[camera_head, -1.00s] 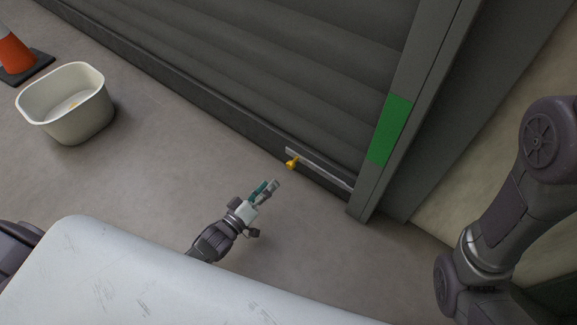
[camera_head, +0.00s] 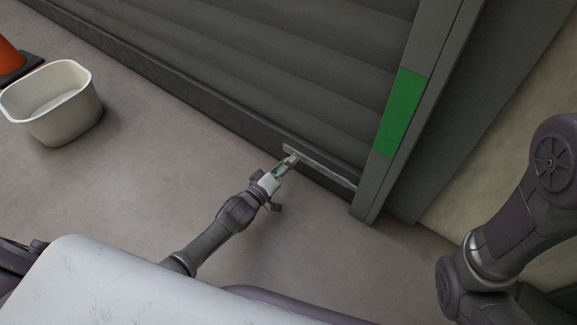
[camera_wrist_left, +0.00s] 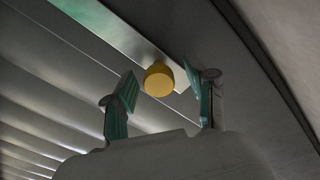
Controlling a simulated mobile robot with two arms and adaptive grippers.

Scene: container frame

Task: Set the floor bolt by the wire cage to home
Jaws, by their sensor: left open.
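The floor bolt's yellow knob (camera_wrist_left: 159,79) shows in the left wrist view between the two green-padded fingers of my left gripper (camera_wrist_left: 162,98), with a gap on each side. In the head view my left gripper (camera_head: 286,163) is at the left end of the bolt's pale metal strip (camera_head: 325,170), low on the dark slatted shutter. There the fingers mostly hide the knob (camera_head: 288,159). My left gripper is open. My right gripper is not in view. No wire cage can be made out.
A cream tub (camera_head: 54,106) stands on the floor at the left, with an orange cone (camera_head: 9,57) behind it. A dark door post with a green patch (camera_head: 402,112) stands right of the strip. The floor between tub and gripper is clear.

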